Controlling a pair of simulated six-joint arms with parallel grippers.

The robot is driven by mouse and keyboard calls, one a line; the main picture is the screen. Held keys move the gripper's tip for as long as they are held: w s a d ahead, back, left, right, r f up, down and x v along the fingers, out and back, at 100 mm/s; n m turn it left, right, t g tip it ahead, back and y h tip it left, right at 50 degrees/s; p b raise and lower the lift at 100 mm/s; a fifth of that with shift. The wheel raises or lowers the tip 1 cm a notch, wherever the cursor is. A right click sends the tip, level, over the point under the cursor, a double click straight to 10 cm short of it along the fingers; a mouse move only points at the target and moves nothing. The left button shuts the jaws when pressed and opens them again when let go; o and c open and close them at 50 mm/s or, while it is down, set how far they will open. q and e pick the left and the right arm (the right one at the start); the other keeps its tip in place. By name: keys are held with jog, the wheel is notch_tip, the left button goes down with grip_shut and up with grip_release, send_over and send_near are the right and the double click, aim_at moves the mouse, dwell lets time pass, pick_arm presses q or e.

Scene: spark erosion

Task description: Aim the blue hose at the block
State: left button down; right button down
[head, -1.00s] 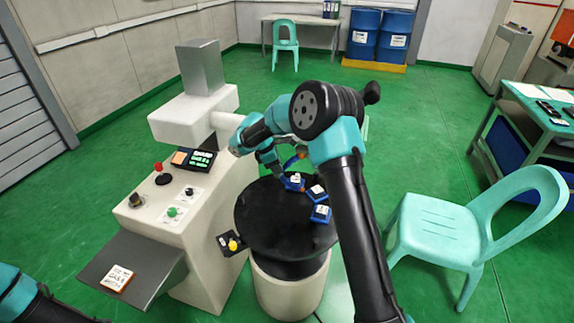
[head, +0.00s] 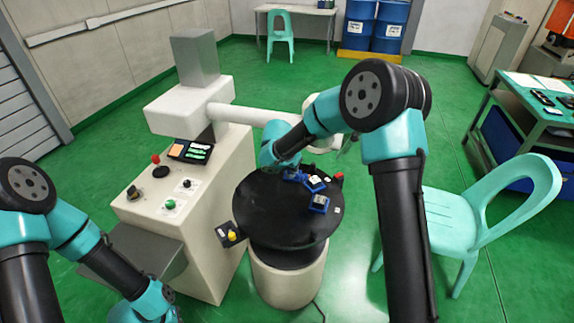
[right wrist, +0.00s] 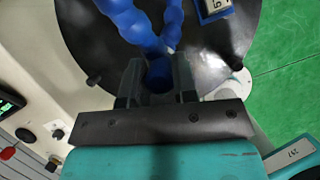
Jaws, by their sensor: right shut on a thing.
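The blue segmented hose (right wrist: 130,18) shows in the right wrist view, with two beaded lengths running up from my right gripper (right wrist: 157,78). The gripper is shut on a blue part of the hose above the round black table (head: 255,215). In the head view my right gripper (head: 283,165) is at the table's far side, mostly hidden by my arm. Small blue blocks with pale tops, one (head: 315,183) farther back and one (head: 319,203) nearer, stand right of it; one labelled block shows in the right wrist view (right wrist: 214,8). I cannot tell which is meant. My left gripper's fingers are not visible.
A white machine with a control panel (head: 190,151) stands left of the table. A red item (head: 338,178) sits at the table's right rim. A mint chair (head: 455,225) is at the right. The near half of the table is clear.

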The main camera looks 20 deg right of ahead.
jog(key=shift+s+d+f+n, duration=0.1)
jog(key=shift+s+d+n, duration=0.15)
jog(key=shift+d+n, duration=0.4)
jog(key=shift+d+t, duration=0.1)
jog(key=shift+t, duration=0.2)
jog(key=c, duration=0.9)
grip_release()
jog(key=shift+s+a+r, duration=0.1)
jog(key=shift+a+r, duration=0.2)
jog(key=shift+r, duration=0.3)
jog(key=v, duration=1.6)
jog(key=shift+d+r, duration=0.2)
jog(key=shift+d, duration=0.1)
